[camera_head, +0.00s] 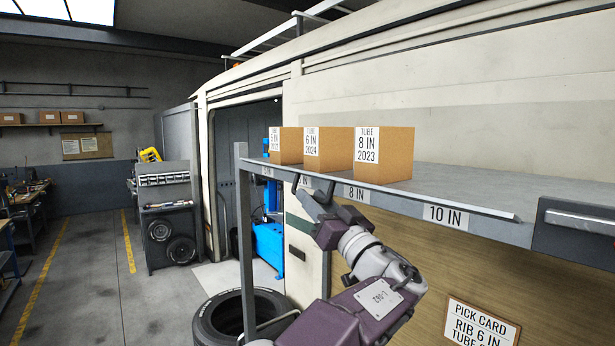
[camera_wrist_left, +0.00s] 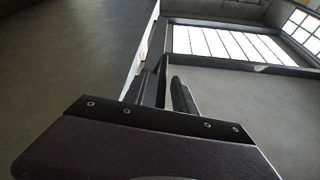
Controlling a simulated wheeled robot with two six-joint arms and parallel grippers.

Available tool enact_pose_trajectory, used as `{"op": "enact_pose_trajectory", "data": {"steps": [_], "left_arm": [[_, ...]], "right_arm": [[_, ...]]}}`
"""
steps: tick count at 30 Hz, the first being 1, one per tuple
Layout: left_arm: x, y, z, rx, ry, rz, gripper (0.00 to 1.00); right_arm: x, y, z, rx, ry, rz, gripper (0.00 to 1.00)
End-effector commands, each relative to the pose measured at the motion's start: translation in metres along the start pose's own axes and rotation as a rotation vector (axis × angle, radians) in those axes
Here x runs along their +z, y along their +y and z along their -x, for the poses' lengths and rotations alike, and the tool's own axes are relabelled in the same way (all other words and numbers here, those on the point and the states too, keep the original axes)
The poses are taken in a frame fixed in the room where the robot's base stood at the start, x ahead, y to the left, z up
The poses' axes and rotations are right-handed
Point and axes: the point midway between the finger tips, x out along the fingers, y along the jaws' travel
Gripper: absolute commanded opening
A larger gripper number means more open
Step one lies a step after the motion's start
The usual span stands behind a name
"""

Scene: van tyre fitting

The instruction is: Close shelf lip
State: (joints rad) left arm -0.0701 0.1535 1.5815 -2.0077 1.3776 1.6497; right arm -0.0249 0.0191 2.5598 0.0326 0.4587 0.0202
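The grey metal shelf (camera_head: 470,186) runs across the right half of the head view. Its front lip (camera_head: 490,226) carries size labels, with "8 IN" and "10 IN" readable. A thin raised edge shows along the top of the front. My left gripper (camera_head: 312,188) is at the front edge, just left of the "8 IN" label and below the boxes. Its two fingers stand apart; they also show apart in the left wrist view (camera_wrist_left: 168,88). Nothing is clearly held between them, and contact with the lip cannot be told. My right gripper is out of view.
Several tube boxes stand on the shelf, among them an "8 IN 2023" box (camera_head: 384,155) and a "6 IN 2024" box (camera_head: 328,150). A grey post (camera_head: 243,240) holds the left end. A tyre (camera_head: 240,318) lies below. A pick card (camera_head: 480,325) hangs under the shelf.

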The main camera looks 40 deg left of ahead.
Motion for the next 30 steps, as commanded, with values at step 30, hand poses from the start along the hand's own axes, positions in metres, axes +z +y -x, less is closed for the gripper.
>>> {"op": "enact_pose_trajectory", "data": {"steps": [30], "left_arm": [[0.000, 0.000, -0.030, 0.002, 0.000, -0.003, 0.00]], "right_arm": [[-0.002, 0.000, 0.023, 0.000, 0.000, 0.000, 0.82]]}}
